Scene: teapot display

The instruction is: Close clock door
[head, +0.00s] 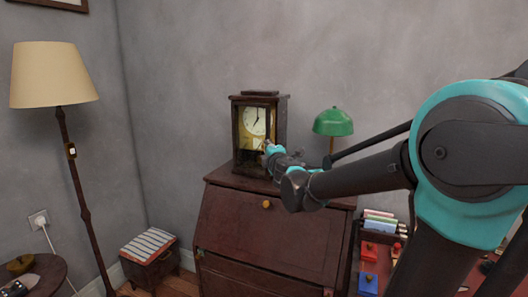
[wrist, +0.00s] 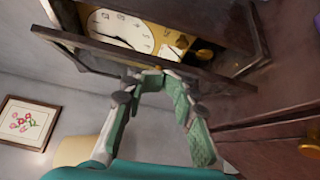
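The clock (head: 257,97) is a dark wooden case with a pale dial and gold interior, standing on top of a brown desk. In the wrist view the clock dial (wrist: 120,28) appears tilted at the top. The dark-framed clock door (wrist: 205,78) stands ajar, with a gap between its frame and the case. My gripper (head: 271,148) is in front of the clock's lower right side. In the wrist view my gripper's fingertips (wrist: 150,74) are at the door frame and seem to touch it. Whether the fingers pinch anything is not clear.
The clock stands on the brown desk (head: 265,235), which has a round knob. A green lamp (head: 333,122) is right of the clock, close behind my arm. A floor lamp (head: 55,75) stands at left. Books (head: 380,220) and coloured items sit at lower right.

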